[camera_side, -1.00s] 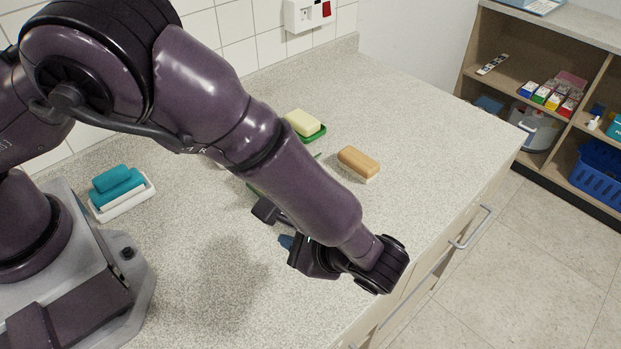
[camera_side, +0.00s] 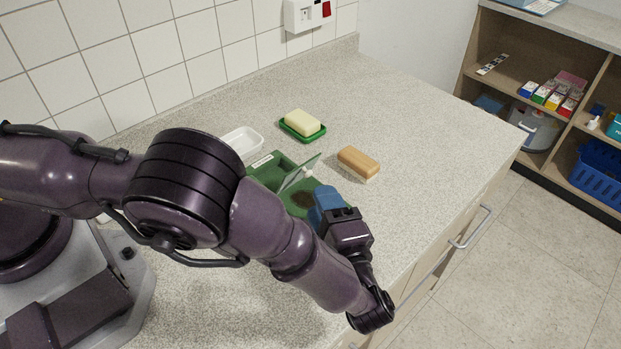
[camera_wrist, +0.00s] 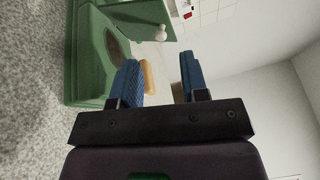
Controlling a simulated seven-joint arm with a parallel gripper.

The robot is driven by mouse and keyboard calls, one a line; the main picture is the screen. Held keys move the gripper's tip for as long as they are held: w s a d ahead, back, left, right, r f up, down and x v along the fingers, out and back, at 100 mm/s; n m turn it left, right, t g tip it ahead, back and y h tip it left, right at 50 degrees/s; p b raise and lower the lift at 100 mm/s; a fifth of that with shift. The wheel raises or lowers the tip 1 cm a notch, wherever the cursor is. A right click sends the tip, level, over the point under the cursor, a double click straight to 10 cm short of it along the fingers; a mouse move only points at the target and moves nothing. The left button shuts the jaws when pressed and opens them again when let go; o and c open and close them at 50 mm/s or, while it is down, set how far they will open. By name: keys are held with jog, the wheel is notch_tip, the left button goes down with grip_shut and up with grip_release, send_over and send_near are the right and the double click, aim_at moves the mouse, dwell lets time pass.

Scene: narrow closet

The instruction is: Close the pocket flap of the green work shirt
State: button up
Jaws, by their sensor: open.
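A flat, rigid-looking green piece (camera_side: 266,174) lies on the counter, more like a low green block than a cloth shirt. Its green flap (camera_side: 298,174) stands raised and tilted, with a small white knob near it. In the wrist view the green body (camera_wrist: 88,60) is at the left, with a dark oval opening under the raised flap (camera_wrist: 140,14) and the white knob (camera_wrist: 160,34). My gripper (camera_side: 325,202) is at the front right edge of the green piece, its blue fingers (camera_wrist: 160,76) apart and empty. Part of the green piece is hidden by my arm.
A wood-topped brush (camera_side: 358,161) lies close to the right of the green piece. Pale soap on a green dish (camera_side: 303,125) and an empty white dish (camera_side: 243,141) stand behind. The counter is clear toward the back right; its front edge has drawers with handles (camera_side: 471,227).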

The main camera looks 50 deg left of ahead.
aim_at(301, 179)
jog(key=x, duration=0.6)
jog(key=shift+f, duration=0.1)
grip_shut()
